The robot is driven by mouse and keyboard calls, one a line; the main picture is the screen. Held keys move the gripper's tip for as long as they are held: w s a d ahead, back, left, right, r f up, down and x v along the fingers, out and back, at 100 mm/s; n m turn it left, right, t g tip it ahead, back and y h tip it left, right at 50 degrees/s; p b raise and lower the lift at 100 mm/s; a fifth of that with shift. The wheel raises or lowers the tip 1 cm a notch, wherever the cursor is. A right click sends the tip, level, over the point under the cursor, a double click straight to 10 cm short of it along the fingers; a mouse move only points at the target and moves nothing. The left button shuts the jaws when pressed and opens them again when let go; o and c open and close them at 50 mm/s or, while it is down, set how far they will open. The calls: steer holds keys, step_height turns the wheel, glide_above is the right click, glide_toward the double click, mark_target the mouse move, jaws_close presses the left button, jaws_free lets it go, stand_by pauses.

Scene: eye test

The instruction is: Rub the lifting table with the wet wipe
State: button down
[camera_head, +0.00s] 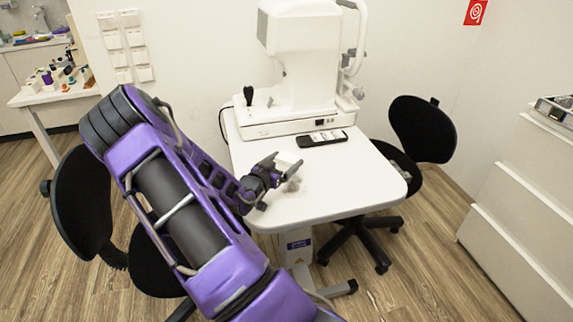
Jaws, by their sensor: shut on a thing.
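The lifting table (345,185) is a white table with rounded front corners on a central column, in the middle of the head view. My gripper (286,164) is low over the left front part of its top. It is shut on the wet wipe (284,162), a small pale piece between the dark fingers, partly hidden by them. I cannot tell whether the wipe touches the top. A greyish brown smudge (292,186) shows on the table top just in front of the fingers.
A white eye-test machine (300,70) stands on the table's back half. A dark remote-like device (322,138) lies before it, and a black joystick (248,95) is at its left. Black chairs stand left (82,203) and right (422,130). The table's right front is clear.

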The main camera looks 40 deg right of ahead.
stand_by(0.3)
steer(key=shift+r+p, duration=1.95)
steer(key=shift+r, duration=1)
steer(key=shift+r, duration=0.15)
step_height(320, 180, up, 3)
steer(key=shift+f+p, duration=0.1)
steer(key=shift+p, duration=0.75)
steer(key=shift+w+a, duration=0.1)
